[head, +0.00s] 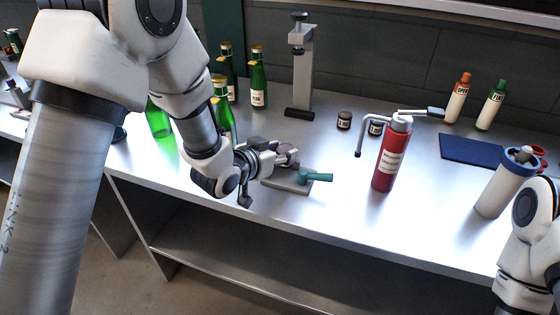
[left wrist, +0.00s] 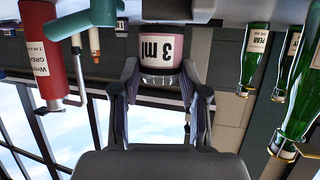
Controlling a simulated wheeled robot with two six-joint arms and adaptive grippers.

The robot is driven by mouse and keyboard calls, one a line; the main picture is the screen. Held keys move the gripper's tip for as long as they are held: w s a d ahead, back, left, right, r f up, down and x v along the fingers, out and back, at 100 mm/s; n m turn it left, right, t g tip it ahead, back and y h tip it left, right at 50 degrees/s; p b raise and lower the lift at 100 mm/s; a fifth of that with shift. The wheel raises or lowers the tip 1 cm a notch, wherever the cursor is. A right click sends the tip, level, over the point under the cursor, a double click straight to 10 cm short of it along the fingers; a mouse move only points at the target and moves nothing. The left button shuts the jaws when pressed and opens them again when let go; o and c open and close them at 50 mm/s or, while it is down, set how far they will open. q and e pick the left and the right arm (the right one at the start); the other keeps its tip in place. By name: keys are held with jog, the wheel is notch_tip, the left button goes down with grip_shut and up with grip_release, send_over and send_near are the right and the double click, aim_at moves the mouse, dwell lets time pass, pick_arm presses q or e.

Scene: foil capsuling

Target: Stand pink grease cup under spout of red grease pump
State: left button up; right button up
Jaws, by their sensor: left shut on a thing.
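The pink grease cup (head: 288,152) is held in my left gripper (head: 278,158), partly hidden by the fingers in the head view. In the left wrist view, which is upside down, the cup (left wrist: 162,50) shows a white "3 ml" label between the two fingers (left wrist: 160,84). The red grease pump (head: 386,165) stands upright on the bench to the right of the gripper, with its grey spout (head: 359,145) bent down on its left side. The cup is left of the spout and apart from it. My right gripper is not visible.
A grey fixture with a teal handle (head: 316,177) sits beside the gripper, between it and the pump. Green bottles (head: 258,88) and a grey stand (head: 301,75) are behind. Small dark jars (head: 344,120) stand behind the spout. A blue mat (head: 470,151) and grey canister (head: 497,190) are right.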

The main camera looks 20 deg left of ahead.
pick_arm(q)
notch_tip(320, 180, down, 3)
jog(key=shift+f, duration=0.1)
jog(key=shift+s, duration=0.15)
jog(key=o, duration=1.2)
jog(key=shift+f, duration=0.1)
